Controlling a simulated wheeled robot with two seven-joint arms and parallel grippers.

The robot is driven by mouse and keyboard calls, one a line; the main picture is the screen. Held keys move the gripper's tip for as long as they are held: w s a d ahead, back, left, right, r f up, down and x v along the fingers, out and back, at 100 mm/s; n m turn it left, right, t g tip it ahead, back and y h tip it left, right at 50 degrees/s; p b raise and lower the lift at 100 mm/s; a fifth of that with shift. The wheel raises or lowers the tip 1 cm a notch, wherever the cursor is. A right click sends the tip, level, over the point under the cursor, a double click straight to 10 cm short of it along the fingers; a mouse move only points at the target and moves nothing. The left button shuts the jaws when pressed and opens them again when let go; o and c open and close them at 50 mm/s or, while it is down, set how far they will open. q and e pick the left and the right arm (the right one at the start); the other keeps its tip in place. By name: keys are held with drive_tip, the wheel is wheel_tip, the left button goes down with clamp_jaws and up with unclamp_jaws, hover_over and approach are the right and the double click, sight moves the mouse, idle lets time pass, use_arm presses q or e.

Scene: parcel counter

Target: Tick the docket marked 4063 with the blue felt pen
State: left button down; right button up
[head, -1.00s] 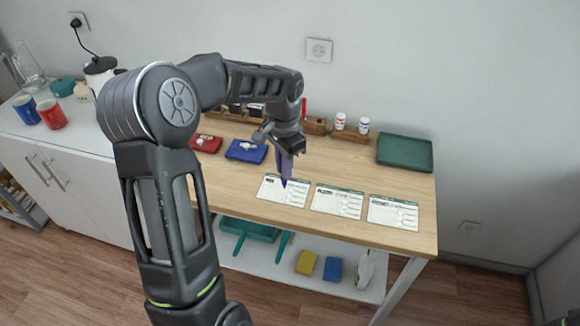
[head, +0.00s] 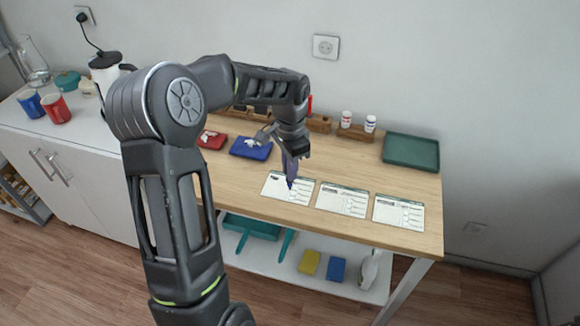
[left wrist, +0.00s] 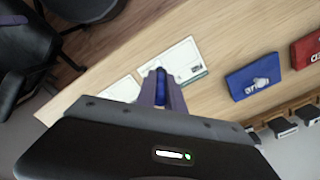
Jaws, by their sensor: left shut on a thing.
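Three white dockets lie in a row on the wooden counter: a left docket (head: 284,193), a middle docket (head: 342,200) and a right docket (head: 398,213). Their numbers are too small to read. My left gripper (head: 290,165) is shut on the blue felt pen (head: 291,182), held point down over the left docket. Whether the tip touches the paper I cannot tell. In the left wrist view the blue pen (left wrist: 160,88) sits between the fingers, with a docket (left wrist: 185,62) behind it. My right gripper is not in view.
A red pad (head: 211,139) and a blue pad (head: 250,148) lie left of the gripper. A green tray (head: 411,152) stands at the back right, beside a wooden rack with two small bottles (head: 347,119). The counter's front strip is clear.

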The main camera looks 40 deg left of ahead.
use_arm(q)
drive_tip(key=shift+f+b, duration=0.55)
drive_tip(key=shift+f, duration=0.6)
drive_tip(key=shift+f+b, duration=0.35)
drive_tip(key=shift+f, duration=0.1)
idle(1.4)
drive_tip(key=shift+s+d, duration=0.25)
idle(0.8)
drive_tip(key=shift+w+d, duration=0.2)
drive_tip(key=shift+w, duration=0.45)
idle(1.0)
drive_tip(key=shift+r+p, duration=2.25)
drive_tip(key=shift+r, duration=0.75)
